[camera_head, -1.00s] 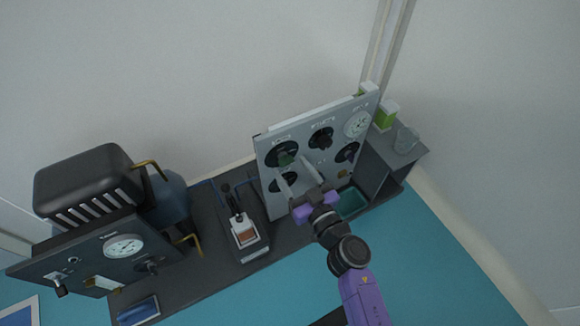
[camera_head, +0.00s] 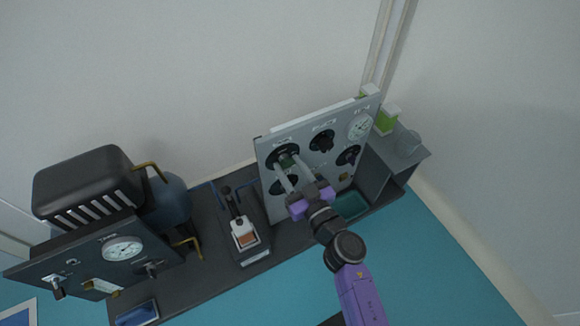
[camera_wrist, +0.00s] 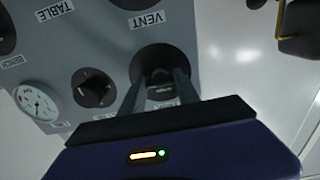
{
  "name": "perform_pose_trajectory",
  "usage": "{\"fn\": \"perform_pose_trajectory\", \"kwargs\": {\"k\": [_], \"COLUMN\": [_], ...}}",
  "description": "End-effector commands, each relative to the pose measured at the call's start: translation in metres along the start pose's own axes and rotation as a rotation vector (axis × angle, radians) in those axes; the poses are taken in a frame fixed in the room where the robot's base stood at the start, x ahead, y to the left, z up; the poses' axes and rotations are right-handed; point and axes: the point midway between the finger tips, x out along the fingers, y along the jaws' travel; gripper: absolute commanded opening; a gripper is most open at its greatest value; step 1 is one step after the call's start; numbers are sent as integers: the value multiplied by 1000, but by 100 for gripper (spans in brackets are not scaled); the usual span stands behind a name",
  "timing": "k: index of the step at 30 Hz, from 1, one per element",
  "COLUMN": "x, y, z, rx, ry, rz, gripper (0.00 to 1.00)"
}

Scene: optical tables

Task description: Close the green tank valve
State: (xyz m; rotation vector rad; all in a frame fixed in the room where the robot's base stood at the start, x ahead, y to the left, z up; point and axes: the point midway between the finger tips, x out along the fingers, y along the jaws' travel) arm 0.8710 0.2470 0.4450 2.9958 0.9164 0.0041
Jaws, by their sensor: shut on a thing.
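The grey valve panel (camera_head: 330,168) stands upright on the bench and carries several round black dials. I cannot read the knob's exact angle.
Another black knob (camera_head: 322,141) is just right of the held one, and a white gauge (camera_head: 360,126) is at the panel's upper right.

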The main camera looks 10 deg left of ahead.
Motion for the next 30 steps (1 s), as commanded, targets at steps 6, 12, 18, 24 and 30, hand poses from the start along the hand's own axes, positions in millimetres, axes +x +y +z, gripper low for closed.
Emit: {"fn": "perform_pose_trajectory", "kwargs": {"k": [6,12,18,24,30], "x": [0,0,0,0,0], "y": [0,1,1,1,0], "z": [-1,-1,-1,-1,0], "rx": [-67,-207,-391,-582,-772], "ry": [0,-1,-1,0,0], "rz": [1,1,0,0,1], "gripper": [0,0,0,0,0]}}
